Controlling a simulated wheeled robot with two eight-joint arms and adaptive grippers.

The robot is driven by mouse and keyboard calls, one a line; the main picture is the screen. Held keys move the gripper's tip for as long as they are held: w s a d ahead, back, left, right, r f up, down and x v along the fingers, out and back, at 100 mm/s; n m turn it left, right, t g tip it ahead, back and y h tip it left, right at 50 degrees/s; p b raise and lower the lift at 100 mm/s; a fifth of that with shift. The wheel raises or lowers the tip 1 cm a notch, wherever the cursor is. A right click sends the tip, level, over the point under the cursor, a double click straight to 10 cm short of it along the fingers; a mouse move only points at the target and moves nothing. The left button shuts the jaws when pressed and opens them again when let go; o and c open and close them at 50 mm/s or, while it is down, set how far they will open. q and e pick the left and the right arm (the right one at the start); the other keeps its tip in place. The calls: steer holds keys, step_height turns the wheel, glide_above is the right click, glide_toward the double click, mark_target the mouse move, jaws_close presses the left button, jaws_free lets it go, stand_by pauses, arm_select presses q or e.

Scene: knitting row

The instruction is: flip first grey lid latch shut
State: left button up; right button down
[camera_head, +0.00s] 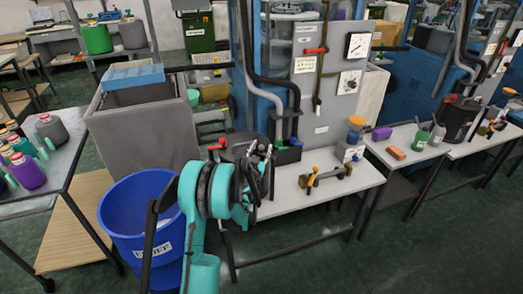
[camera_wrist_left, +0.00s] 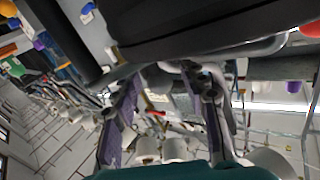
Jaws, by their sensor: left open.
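My left gripper (camera_head: 262,160) is at the near left end of the white bench, in front of a dark round vessel (camera_head: 235,146) with a red handle. The arm hides much of this vessel. In the left wrist view the two fingers (camera_wrist_left: 165,112) are spread apart with nothing held between them. A large dark body (camera_wrist_left: 200,25) fills the top of that view, close to the fingers; I cannot tell whether they touch it. I cannot make out a grey lid latch clearly in either view. My right gripper is not in view.
A blue bin (camera_head: 125,218) stands left of my arm, and a large grey bin (camera_head: 140,140) behind it. A brass valve piece (camera_head: 325,177) with orange handles lies on the white bench (camera_head: 310,200). Another dark pot (camera_head: 458,118) stands farther right.

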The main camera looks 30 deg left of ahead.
arm_select(q)
steer(key=shift+w, duration=0.1)
jaws_close()
steer(key=shift+w+a+m+h+b, duration=0.15)
steer(key=shift+w+m+h+b, duration=0.15)
steer(key=shift+m+h, duration=0.45)
steer(key=shift+w+m+t+h, duration=0.2)
steer(key=shift+m+t+h, duration=0.15)
steer(key=shift+h, duration=0.6)
jaws_free()
